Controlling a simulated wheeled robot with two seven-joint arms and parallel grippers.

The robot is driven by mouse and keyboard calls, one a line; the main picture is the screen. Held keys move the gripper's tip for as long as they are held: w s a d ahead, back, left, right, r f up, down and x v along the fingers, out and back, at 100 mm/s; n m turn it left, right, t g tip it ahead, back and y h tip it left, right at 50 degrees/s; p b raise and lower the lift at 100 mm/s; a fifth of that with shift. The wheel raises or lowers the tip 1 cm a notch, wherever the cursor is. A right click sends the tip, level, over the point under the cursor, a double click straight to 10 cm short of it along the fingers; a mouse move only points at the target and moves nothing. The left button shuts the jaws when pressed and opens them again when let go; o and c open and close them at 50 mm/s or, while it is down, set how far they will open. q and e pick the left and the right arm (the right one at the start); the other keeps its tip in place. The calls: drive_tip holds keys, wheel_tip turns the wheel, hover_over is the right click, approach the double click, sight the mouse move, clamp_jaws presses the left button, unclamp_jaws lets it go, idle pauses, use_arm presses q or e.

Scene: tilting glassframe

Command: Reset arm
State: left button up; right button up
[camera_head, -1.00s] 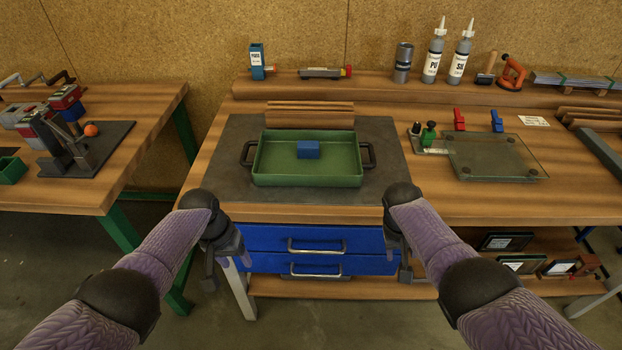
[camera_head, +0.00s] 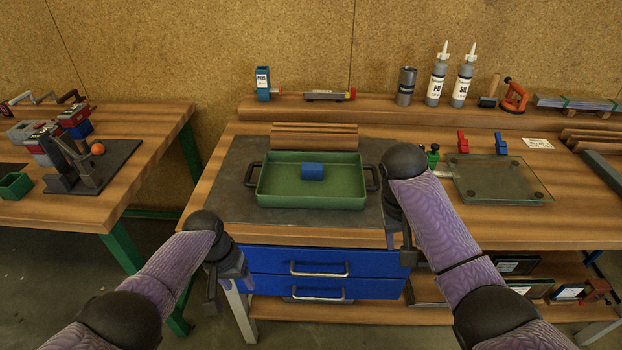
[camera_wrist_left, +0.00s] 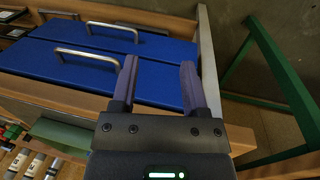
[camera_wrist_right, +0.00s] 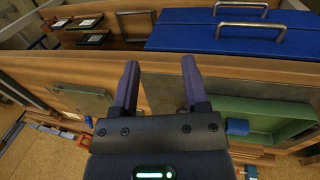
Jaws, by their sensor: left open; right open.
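My left gripper (camera_wrist_left: 160,80) is open and empty, with both purple-grey fingers apart in the left wrist view. In the head view the left gripper (camera_head: 228,285) hangs in front of the bench's left front edge, beside the blue drawers. My right gripper (camera_wrist_right: 160,82) is open and empty in the right wrist view. In the head view its hand (camera_head: 398,240) is at the bench's front edge, right of the tray, largely hidden by my forearm. A green tray (camera_head: 312,203) with dark handles stands on a grey mat (camera_head: 225,200). A blue block (camera_head: 312,171) lies inside it.
Blue drawers (camera_head: 350,262) with metal handles sit under the bench top. A glass plate (camera_head: 500,180) with clamps is on the right. Bottles (camera_head: 438,80) stand on the rear ledge. A second table (camera_head: 150,150) is at the left, with floor between the two.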

use_arm(q)
drive_tip(key=s+a+f+y+b, duration=0.1)
drive_tip(key=s+a+f, duration=0.1)
drive_tip(key=s+f, duration=1.65)
use_arm(e)
drive_tip(key=s+f+n, duration=0.1)
drive_tip(key=s+f, duration=0.4)
drive_tip(key=f, duration=0.4)
drive_tip(key=s+f+y, duration=0.1)
drive_tip(key=s+f, duration=0.4)
drive_tip(key=f, duration=0.4)
drive_tip(key=s+f+n, duration=0.1)
drive_tip(key=s+f, duration=0.3)
drive_tip(key=f, duration=0.5)
use_arm(q)
drive_tip(key=s+a+f, duration=0.1)
drive_tip(key=s+f, duration=0.2)
drive_tip(key=s, duration=0.8)
drive_tip(key=s+a+f+m+t+y, duration=0.1)
drive_tip(key=s+f, duration=0.2)
drive_tip(key=s, duration=0.8)
drive_tip(key=shift+b, duration=0.45)
use_arm(e)
drive_tip(key=s+f, duration=0.5)
drive_tip(key=s, duration=0.8)
drive_tip(key=s+f+n+y, duration=0.1)
drive_tip(key=s+f, duration=0.4)
drive_tip(key=s, duration=0.9)
drive_tip(key=shift+f+t, duration=0.2)
drive_tip(key=shift+t, duration=0.2)
